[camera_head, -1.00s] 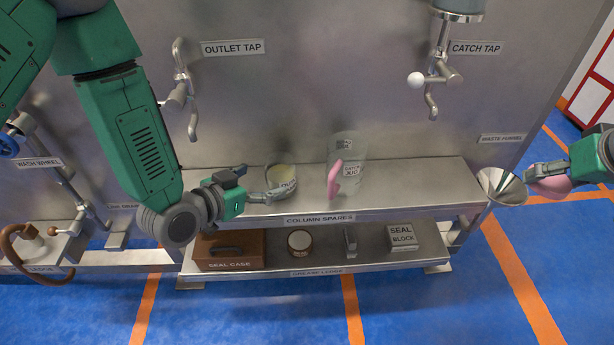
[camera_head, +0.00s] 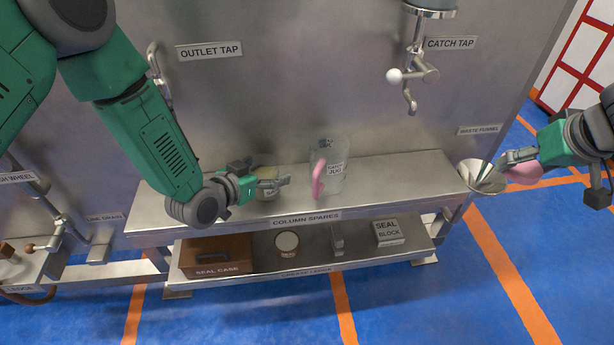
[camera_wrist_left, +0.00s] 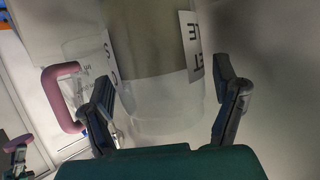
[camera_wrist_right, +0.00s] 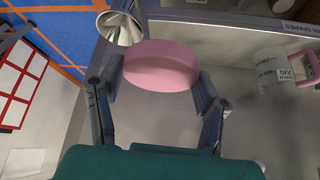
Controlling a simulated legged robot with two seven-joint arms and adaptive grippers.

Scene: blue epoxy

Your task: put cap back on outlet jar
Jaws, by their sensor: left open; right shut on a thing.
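The outlet jar (camera_head: 268,193) is clear with pale contents and stands on the upper shelf, partly hidden behind my left gripper (camera_head: 276,180). In the left wrist view the jar (camera_wrist_left: 160,105) stands between the two spread fingers of my left gripper (camera_wrist_left: 168,92). I cannot tell whether they touch it. My right gripper (camera_head: 510,158) is shut on a round pink cap (camera_head: 525,172), out to the right by the waste funnel. In the right wrist view the pink cap (camera_wrist_right: 160,65) lies between the fingers of my right gripper (camera_wrist_right: 158,85).
The catch jug (camera_head: 332,160), with a pink handle, stands right of the jar. The upper shelf (camera_head: 410,175) is clear to its right. The waste funnel (camera_head: 483,178) is at the shelf's right end. The lower shelf holds a seal case (camera_head: 217,255) and seal block (camera_head: 388,233).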

